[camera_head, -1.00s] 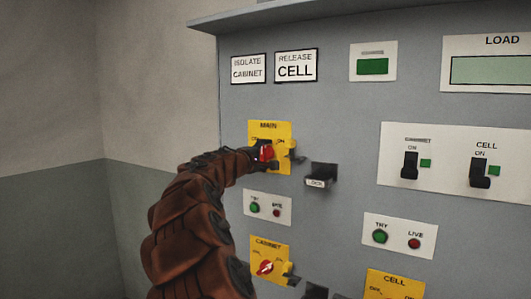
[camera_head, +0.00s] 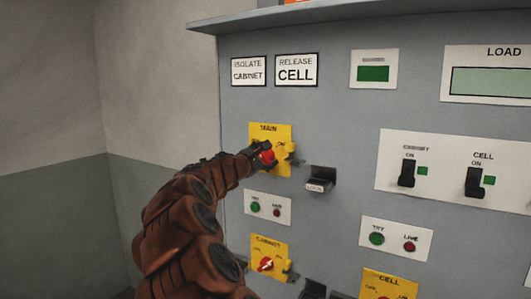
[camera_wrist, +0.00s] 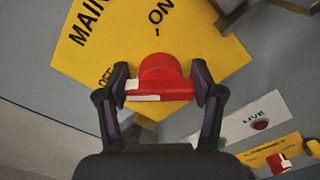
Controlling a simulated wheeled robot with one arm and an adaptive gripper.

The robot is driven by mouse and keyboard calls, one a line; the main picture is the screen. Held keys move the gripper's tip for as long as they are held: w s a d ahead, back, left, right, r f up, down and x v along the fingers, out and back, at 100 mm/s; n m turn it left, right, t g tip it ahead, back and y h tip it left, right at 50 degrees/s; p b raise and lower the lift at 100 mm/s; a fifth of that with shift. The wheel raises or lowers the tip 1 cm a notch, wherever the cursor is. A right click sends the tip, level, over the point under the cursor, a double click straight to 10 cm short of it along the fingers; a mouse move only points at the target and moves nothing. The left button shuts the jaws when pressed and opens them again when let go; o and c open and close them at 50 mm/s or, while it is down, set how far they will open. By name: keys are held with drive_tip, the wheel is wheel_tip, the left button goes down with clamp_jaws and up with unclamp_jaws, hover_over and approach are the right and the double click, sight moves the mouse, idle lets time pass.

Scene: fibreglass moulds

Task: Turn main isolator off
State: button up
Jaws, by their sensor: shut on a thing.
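The main isolator is a red rotary knob (camera_head: 267,157) on a yellow plate (camera_head: 284,133) marked MAIN, with OFF and ON. In the wrist view the red knob (camera_wrist: 160,72) sits between the two fingertips of my gripper (camera_wrist: 161,92), which is shut on its handle. A white mark on the handle lies at its left end, on the side of the word OFF. ON is above the knob in that view. In the head view my gripper (camera_head: 262,150) reaches the knob from the left and covers part of the plate.
A black LOCK bracket (camera_head: 320,179) projects right of the plate. Below are a small lamp plate (camera_head: 267,207) and a yellow CABINET isolator plate (camera_head: 268,246). Toggle switches (camera_head: 407,172) sit to the right. The space left of the panel, before the wall, is clear.

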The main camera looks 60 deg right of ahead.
idle(0.5)
drive_tip(key=o, duration=1.2)
drive_tip(key=shift+c, duration=0.2)
drive_tip(key=a, duration=1.2)
drive_tip(key=shift+s, duration=0.2)
drive_tip(key=shift+s, duration=0.1)
